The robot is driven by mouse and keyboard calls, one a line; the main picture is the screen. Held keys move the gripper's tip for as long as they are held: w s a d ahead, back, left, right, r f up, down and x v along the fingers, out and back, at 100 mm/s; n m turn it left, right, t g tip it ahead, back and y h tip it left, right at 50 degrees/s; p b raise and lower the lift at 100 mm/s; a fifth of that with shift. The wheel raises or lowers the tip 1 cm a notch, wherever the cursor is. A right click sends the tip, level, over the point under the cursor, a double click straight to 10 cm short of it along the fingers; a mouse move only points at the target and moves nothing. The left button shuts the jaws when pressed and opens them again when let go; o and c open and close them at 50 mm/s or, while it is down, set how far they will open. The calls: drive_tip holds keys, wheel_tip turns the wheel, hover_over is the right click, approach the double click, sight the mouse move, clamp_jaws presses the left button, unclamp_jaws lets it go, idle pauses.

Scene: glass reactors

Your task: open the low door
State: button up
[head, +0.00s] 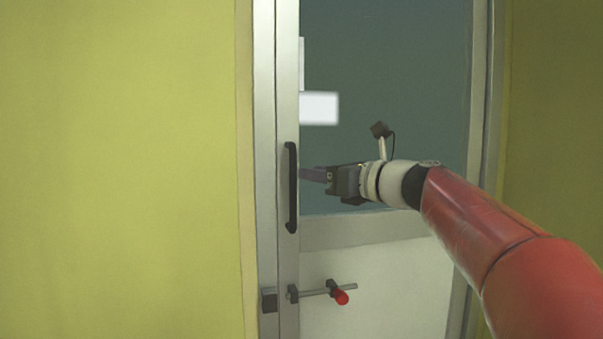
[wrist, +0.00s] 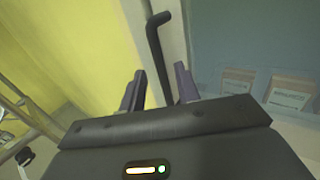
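The door (head: 370,270) has a grey frame, a dark glass upper pane and a pale lower panel, and looks closed. Its black vertical handle (head: 291,188) is on the left stile. My gripper (head: 303,174) is at the handle's right side, at about mid-height. In the wrist view, the handle (wrist: 157,45) runs between the two fingers of my gripper (wrist: 160,70), with a gap on either side. The fingers are apart and not clamped on it. How deep the handle sits between them is hard to tell.
A latch bar with a red knob (head: 341,297) crosses the lower panel below the handle. Yellow walls (head: 120,170) flank the door. Boxes (wrist: 289,92) show behind the glass in the wrist view. Metal rails (wrist: 30,115) stand at its left.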

drive_tip(key=x, duration=0.6)
drive_tip(key=shift+w+a+p, duration=0.15)
drive_tip(key=shift+a+p, duration=0.15)
drive_tip(key=shift+p, duration=0.1)
clamp_jaws()
